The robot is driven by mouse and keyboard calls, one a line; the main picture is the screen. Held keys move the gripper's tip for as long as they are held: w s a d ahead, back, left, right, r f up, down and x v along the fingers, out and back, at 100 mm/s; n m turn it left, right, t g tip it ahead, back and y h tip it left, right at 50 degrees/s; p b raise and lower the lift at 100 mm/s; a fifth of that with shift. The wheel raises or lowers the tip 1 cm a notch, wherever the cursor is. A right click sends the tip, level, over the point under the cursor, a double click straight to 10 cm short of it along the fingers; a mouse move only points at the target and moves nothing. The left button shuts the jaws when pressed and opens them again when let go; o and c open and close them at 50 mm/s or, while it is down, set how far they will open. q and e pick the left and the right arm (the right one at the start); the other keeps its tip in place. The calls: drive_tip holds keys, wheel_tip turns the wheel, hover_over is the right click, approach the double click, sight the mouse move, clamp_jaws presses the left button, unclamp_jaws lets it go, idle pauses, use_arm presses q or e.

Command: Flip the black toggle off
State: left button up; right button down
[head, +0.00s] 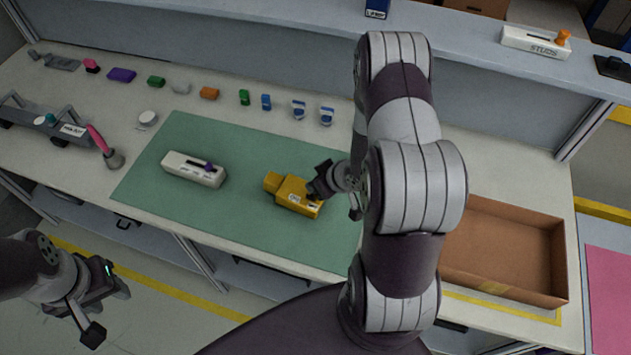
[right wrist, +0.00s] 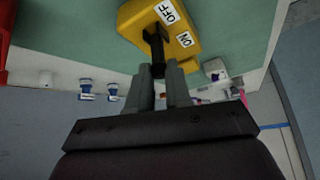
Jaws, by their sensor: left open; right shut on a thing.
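A yellow switch box (head: 291,194) lies on the green mat (head: 250,155). In the right wrist view the yellow box (right wrist: 188,18) carries white OFF and ON labels. The black toggle (right wrist: 154,42) stands out from its face beside these labels. My right gripper (right wrist: 159,78) is shut on the toggle, and its fingers hide the lever's end. In the head view my right gripper (head: 326,186) is at the right end of the box; which way the toggle leans I cannot tell. My left gripper (head: 110,311) is open and empty, low at the left, off the table's front edge.
A white box with a purple slider (head: 190,170) lies on the mat, left of the yellow box. An open cardboard box (head: 505,250) stands at the right. Several small coloured blocks line the back. A grey fixture (head: 50,125) stands at the far left.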

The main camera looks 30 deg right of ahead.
drive_tip(key=shift+s+d+f, duration=0.1)
drive_tip(key=shift+s+f, duration=0.1)
drive_tip(key=shift+s, duration=0.05)
idle(0.6)
drive_tip(key=shift+s+d+f+t, duration=0.1)
drive_tip(key=shift+s+d+t, duration=0.05)
drive_tip(key=shift+t, duration=0.35)
drive_tip(key=shift+s+d+f+t+y+b, duration=0.15)
drive_tip(key=shift+s+d+t+y+b, duration=0.15)
drive_tip(key=shift+t+y+b, duration=0.3)
drive_tip(key=shift+s+d+f+t+y+b, duration=0.15)
drive_tip(key=shift+s+t+y+b, duration=0.25)
drive_tip(key=shift+t+b, duration=0.35)
drive_tip(key=c, duration=1)
unclamp_jaws()
drive_tip(key=shift+c, duration=0.2)
drive_tip(key=shift+d, duration=0.1)
